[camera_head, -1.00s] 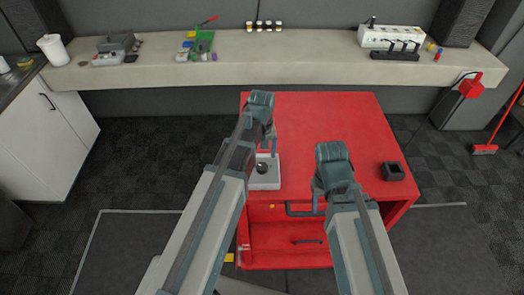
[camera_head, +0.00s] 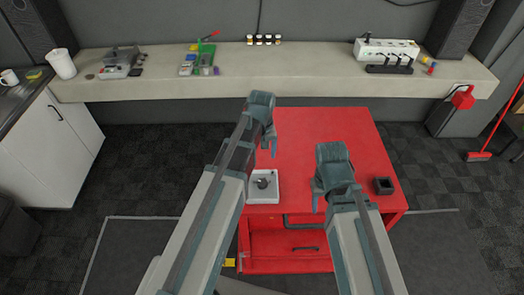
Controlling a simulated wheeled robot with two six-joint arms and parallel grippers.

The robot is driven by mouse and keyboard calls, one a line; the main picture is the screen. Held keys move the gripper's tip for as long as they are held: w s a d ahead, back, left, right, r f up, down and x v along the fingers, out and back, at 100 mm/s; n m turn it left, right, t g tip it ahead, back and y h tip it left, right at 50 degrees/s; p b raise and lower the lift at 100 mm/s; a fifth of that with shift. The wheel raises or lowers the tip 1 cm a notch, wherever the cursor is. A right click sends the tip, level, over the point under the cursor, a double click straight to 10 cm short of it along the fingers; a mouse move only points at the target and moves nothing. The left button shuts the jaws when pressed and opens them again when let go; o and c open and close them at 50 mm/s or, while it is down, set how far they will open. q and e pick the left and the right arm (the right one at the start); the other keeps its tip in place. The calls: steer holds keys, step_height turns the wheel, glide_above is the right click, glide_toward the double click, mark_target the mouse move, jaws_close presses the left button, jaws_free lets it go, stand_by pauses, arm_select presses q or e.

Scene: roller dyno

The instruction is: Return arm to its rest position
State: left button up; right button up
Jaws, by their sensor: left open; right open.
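My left arm reaches up from the bottom of the head view, and its open gripper (camera_head: 274,143) is over the left part of the red workbench (camera_head: 340,133). A white square device (camera_head: 265,187) with a dark round part on top sits on the bench just below that gripper, partly beside my arm. My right gripper (camera_head: 318,197) is open over the bench's front middle. I see nothing between the jaws of either gripper. A small black square holder (camera_head: 384,186) stands at the bench's right front, apart from my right gripper.
A long pale counter (camera_head: 290,86) runs along the back wall, with a grey scale-like device (camera_head: 122,62), a green stand (camera_head: 207,52), several small jars and a white box (camera_head: 386,49). A white cabinet (camera_head: 48,150) stands left. A red broom (camera_head: 480,156) leans at right.

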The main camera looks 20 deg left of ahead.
arm_select(q)
steer(key=s+d+f+m+y+b, duration=0.1)
steer(key=s+d+f+m+b, duration=0.8)
steer(key=s+f+b, duration=0.5)
steer(key=shift+s+d+f+b, duration=0.25)
steer(key=shift+d+f+b, duration=0.4)
steer(key=shift+d+b, duration=0.1)
stand_by(0.4)
